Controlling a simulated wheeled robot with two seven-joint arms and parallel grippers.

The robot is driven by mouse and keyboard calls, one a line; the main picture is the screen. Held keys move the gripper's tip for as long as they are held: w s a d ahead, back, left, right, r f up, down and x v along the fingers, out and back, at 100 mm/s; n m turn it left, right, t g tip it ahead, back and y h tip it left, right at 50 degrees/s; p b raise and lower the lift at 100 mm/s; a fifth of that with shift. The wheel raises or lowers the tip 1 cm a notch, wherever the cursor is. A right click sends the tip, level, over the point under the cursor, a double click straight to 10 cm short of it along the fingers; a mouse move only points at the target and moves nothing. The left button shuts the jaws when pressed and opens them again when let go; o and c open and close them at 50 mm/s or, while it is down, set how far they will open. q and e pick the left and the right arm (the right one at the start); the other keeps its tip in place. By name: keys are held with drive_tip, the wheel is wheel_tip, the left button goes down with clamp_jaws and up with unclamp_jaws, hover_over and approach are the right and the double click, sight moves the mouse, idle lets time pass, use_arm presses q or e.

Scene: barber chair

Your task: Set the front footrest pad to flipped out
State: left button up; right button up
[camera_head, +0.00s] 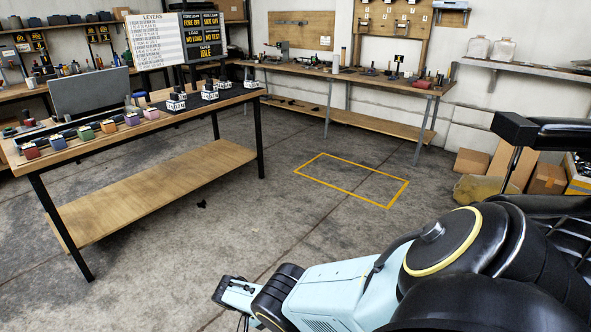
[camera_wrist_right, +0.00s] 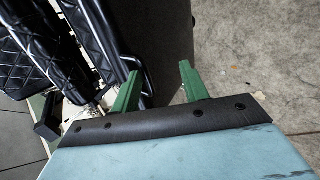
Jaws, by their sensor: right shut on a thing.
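The barber chair shows in the head view at the right edge, with a black armrest (camera_head: 545,132) and dark padding partly hidden behind my arm. In the right wrist view, black quilted chair pads (camera_wrist_right: 85,35) stand at the left, with a thin bent metal bar beside them. My right gripper (camera_wrist_right: 159,72) has two green fingers, spread around a dark grey-brown panel (camera_wrist_right: 165,35). I take this panel as the front footrest pad, but the view does not make this certain. The contact at the fingertips is hard to see. My left gripper is not in view.
A workbench (camera_head: 160,185) with colored blocks and a sign stands at the left. A yellow floor outline (camera_head: 350,181) lies on open concrete in the middle. Cardboard boxes (camera_head: 510,165) are at the right by the wall. Bare floor (camera_wrist_right: 245,55) lies right of the gripper.

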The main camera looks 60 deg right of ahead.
drive_tip(key=b+v, duration=0.1)
drive_tip(key=v, duration=1.1)
